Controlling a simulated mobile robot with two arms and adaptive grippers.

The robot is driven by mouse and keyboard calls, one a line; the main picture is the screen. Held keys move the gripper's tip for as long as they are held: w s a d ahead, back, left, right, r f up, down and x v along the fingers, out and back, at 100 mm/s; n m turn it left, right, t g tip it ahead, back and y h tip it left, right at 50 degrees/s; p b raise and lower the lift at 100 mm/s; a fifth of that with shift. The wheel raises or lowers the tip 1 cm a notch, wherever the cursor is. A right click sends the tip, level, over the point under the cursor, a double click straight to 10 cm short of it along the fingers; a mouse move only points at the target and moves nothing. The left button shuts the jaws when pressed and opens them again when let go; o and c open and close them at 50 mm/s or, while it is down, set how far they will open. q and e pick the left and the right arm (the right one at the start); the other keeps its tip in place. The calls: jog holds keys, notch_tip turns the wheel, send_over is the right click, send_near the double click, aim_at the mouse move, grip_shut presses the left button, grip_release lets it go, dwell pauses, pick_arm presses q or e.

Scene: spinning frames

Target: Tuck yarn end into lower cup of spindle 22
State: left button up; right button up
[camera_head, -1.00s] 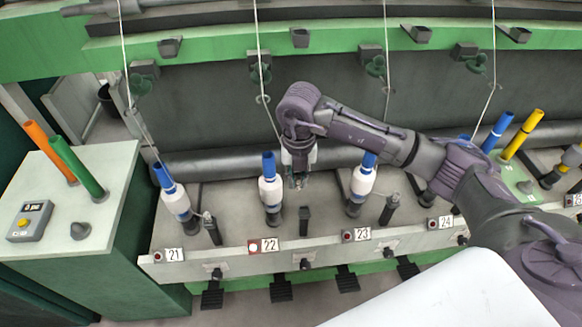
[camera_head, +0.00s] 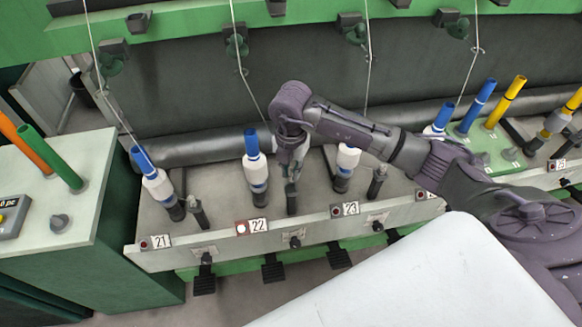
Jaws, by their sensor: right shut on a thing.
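Spindle 22 (camera_head: 255,170) carries a white yarn package with a blue tube top and stands behind the label 22 (camera_head: 258,225). A dark cup-like base (camera_head: 261,198) shows at its foot. My right gripper (camera_head: 291,180) points down just right of the spindle, its tips at the top of a short dark post (camera_head: 292,202). A thin white yarn (camera_head: 253,98) comes down from above and runs behind my right wrist toward the gripper. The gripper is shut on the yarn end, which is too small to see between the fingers. My left gripper is out of view.
Spindle 21 (camera_head: 157,185) stands to the left and spindle 23 (camera_head: 345,168) close to the right, under my right forearm. A green cabinet (camera_head: 110,240) with orange and green tubes is at left. Several black pedals (camera_head: 273,270) hang below the rail.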

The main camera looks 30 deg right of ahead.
aim_at(291, 180)
jog(key=shift+f+b, duration=1.6)
jog(key=shift+f, duration=0.8)
jog(key=o, duration=0.8)
jog(key=shift+r, duration=0.2)
notch_tip(291, 180, up, 12)
jog(key=shift+f, duration=0.15)
